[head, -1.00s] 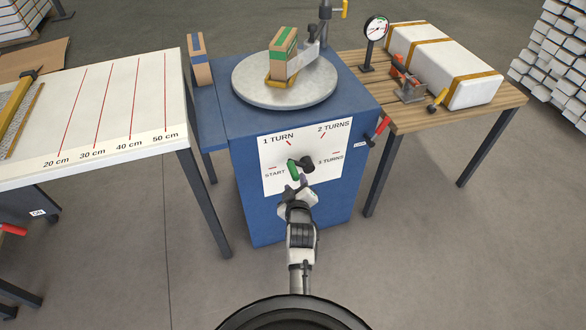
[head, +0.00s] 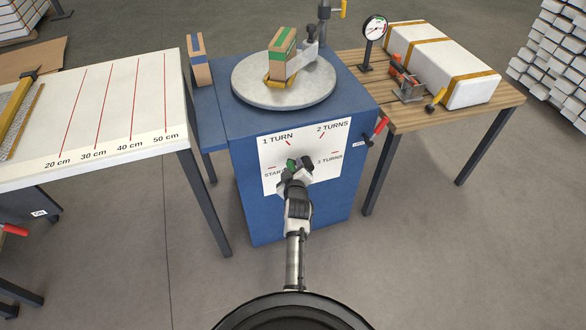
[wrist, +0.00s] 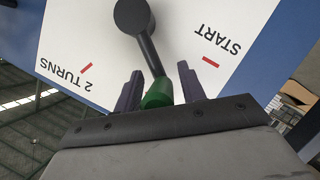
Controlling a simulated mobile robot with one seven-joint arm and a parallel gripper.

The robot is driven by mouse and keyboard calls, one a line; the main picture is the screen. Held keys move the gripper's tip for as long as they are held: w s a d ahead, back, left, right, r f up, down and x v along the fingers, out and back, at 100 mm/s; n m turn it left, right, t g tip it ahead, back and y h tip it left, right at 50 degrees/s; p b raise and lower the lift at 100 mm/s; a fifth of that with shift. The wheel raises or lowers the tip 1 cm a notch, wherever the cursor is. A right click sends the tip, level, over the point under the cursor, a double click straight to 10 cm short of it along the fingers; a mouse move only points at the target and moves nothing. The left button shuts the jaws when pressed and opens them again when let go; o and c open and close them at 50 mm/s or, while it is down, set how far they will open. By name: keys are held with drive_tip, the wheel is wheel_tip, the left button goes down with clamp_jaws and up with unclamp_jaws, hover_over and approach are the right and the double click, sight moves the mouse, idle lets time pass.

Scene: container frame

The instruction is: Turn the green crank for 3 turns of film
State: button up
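The crank has a green handle (head: 291,165) on a dark arm and hub, on the front of the blue machine (head: 240,190). In the wrist view the green handle (wrist: 158,94) lies between the two fingers of my gripper (wrist: 161,88), with the crank arm running up to the round dark hub (wrist: 133,16). The fingers are apart, with a narrow gap visible on each side of the handle. In the head view my gripper (head: 293,176) is at the handle and partly hides it. The white dial plate (head: 325,177) reads START, 1 TURN, 2 TURNS and 3 TURNS.
A round turntable (head: 285,98) on top of the machine carries a box (head: 284,60) with green tape. A lever with a red handle (head: 381,126) sticks out at the machine's right. A white table (head: 100,100) stands left, a wooden table (head: 480,105) right.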

sight(305, 160)
clamp_jaws()
drive_tip(key=shift+r, duration=0.1)
drive_tip(key=shift+w+d+r+m+g+y+b, duration=0.25)
drive_tip(key=shift+d+r+m+y+b, duration=0.25)
drive_tip(key=shift+d+m, duration=0.25)
drive_tip(key=shift+w+d+r+m+g+y+b, duration=0.25)
drive_tip(key=shift+d+r+m+y+b, duration=0.3)
drive_tip(key=shift+m, duration=0.3)
drive_tip(key=shift+w+d+r+m+g+y+b, duration=0.15)
drive_tip(key=shift+d+r+m+g+y+b, duration=0.25)
drive_tip(key=shift+d+m, duration=0.4)
drive_tip(key=shift+a+f, duration=0.1)
drive_tip(key=shift+o, duration=0.9)
unclamp_jaws()
